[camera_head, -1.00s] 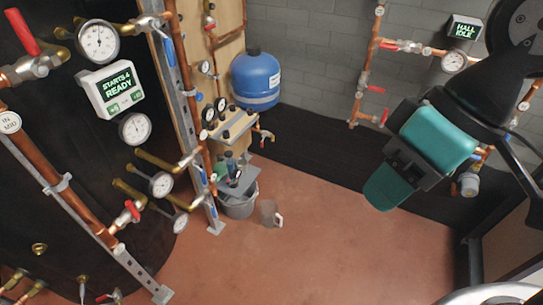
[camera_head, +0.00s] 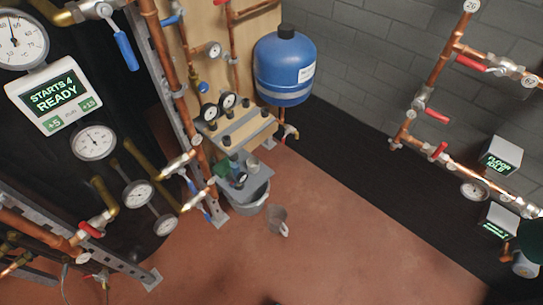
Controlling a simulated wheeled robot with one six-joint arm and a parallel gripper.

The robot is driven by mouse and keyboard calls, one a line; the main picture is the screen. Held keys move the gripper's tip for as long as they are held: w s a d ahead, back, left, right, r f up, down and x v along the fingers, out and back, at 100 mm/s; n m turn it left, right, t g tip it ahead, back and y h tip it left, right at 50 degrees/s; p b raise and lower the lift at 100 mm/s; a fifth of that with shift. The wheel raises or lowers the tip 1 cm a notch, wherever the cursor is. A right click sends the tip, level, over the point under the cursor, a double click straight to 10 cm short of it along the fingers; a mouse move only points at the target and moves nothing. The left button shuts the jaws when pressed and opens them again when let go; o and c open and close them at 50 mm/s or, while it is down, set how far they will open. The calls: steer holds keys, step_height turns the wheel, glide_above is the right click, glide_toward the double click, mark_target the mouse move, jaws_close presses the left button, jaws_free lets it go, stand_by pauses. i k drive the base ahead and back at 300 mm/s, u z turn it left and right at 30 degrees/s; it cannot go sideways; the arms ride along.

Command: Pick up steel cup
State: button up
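A grey, metal-looking cup (camera_head: 278,218) with a pale handle or tag at its lower right stands on the reddish floor, right of a grey bucket (camera_head: 249,201). It looks like the steel cup, though it is small in view. The cup is free, with nothing touching it. My gripper's fingers do not show; only a dark teal piece, probably of my arm, shows at the right edge, far from the cup.
A small shelf (camera_head: 251,177) with bottles stands over the bucket, below a gauge manifold (camera_head: 233,128). A blue tank (camera_head: 284,70) hangs behind. Pipes and gauges crowd the left; more pipes run along the right wall. The floor (camera_head: 340,245) right of the cup is clear.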

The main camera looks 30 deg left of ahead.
mark_target(253, 163)
steer(key=u, duration=0.15)
steer(key=i, duration=0.7)
steer(key=u, duration=0.8)
steer(key=i, duration=0.65)
steer(key=u, duration=0.6)
